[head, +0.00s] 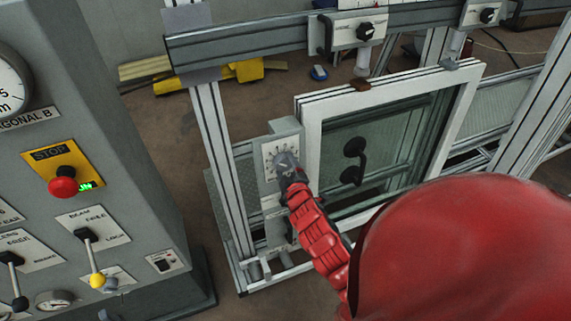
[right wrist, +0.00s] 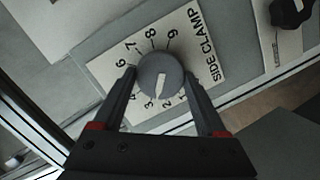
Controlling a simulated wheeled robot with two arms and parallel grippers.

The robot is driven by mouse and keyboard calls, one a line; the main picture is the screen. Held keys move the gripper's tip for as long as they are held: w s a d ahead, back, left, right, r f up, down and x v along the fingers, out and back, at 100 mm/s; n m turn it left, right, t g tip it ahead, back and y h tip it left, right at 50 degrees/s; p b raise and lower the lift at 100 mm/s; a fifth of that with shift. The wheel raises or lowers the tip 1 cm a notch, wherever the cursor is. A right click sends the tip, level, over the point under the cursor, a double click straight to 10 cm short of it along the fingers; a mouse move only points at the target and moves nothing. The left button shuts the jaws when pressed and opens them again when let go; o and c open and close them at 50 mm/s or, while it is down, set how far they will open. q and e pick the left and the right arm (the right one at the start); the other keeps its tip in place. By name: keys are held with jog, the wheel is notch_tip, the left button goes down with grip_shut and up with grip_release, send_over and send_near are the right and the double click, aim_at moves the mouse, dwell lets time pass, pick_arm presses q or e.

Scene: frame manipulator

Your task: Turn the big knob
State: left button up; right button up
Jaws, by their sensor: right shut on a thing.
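The big knob (right wrist: 161,77) is a round grey dial with a white pointer line, on a white plate (right wrist: 205,42) marked with numbers and "SIDE CLAMP". In the right wrist view its pointer is directed down and slightly left, near the low numbers. My right gripper (right wrist: 160,82) has one finger on each side of the knob and is shut on it. In the head view the right gripper (head: 287,168) reaches the knob's plate on the grey box beside the white window frame (head: 312,130). The gripper partly hides the knob there. My left gripper is not in view.
A grey control cabinet (head: 120,190) with a red stop button (head: 63,187) and levers stands at the left. A metal rail (head: 250,42) with black knobs crosses above. A black suction handle (head: 353,162) is on the glass.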

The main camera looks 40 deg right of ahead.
jog(key=shift+m, duration=0.5)
jog(key=o, duration=1.3)
